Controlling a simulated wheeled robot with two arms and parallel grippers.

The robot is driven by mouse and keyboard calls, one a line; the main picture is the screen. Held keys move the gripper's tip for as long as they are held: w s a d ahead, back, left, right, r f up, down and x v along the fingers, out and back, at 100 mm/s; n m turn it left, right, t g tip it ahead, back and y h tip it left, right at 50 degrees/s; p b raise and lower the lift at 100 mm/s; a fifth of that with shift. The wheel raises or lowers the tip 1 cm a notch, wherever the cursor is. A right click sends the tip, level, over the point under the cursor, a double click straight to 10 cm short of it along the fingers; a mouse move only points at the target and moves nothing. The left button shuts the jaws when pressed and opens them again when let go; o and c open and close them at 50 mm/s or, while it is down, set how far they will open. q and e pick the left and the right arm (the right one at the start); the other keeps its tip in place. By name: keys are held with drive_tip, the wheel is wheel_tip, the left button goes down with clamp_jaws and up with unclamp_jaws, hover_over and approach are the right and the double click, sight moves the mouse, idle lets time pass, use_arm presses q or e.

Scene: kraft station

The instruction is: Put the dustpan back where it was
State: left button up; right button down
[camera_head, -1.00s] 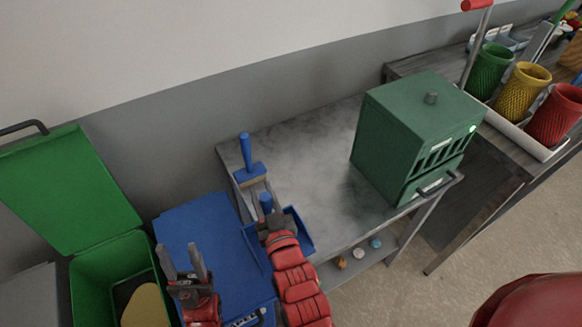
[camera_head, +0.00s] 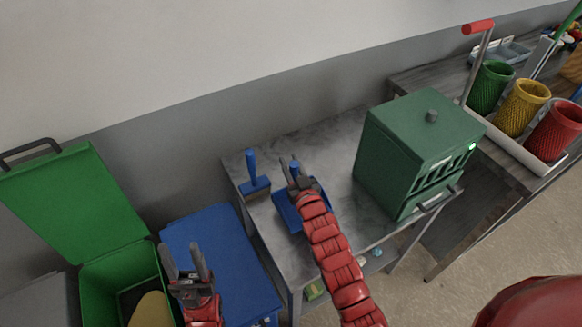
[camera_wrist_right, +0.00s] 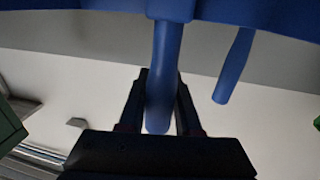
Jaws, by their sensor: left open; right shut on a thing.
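The blue dustpan (camera_head: 288,213) is over the grey metal table, between the blue brush and the green box. My right gripper (camera_head: 291,170) is shut on its handle. In the right wrist view the blue handle (camera_wrist_right: 164,75) runs between the two fingers, with the pan at the top edge. I cannot tell whether the pan touches the table. My left gripper (camera_head: 186,264) is open and empty, in front of the blue bin's left side.
A blue brush (camera_head: 252,172) stands at the table's left end. A dark green box (camera_head: 415,150) stands on the grey table (camera_head: 340,150) to the right. A blue lidded bin (camera_head: 215,240) and an open green bin (camera_head: 75,200) are at left.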

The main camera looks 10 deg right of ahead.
drive_tip(key=f, duration=0.1)
drive_tip(key=f+p, duration=0.1)
drive_tip(key=f, duration=0.1)
drive_tip(key=shift+w+d+f+p, duration=0.1)
drive_tip(key=shift+w+f+p, duration=0.15)
drive_tip(key=shift+p, duration=0.1)
drive_tip(key=shift+f, duration=0.2)
drive_tip(key=c, duration=0.6)
unclamp_jaws()
drive_tip(key=shift+r, duration=0.1)
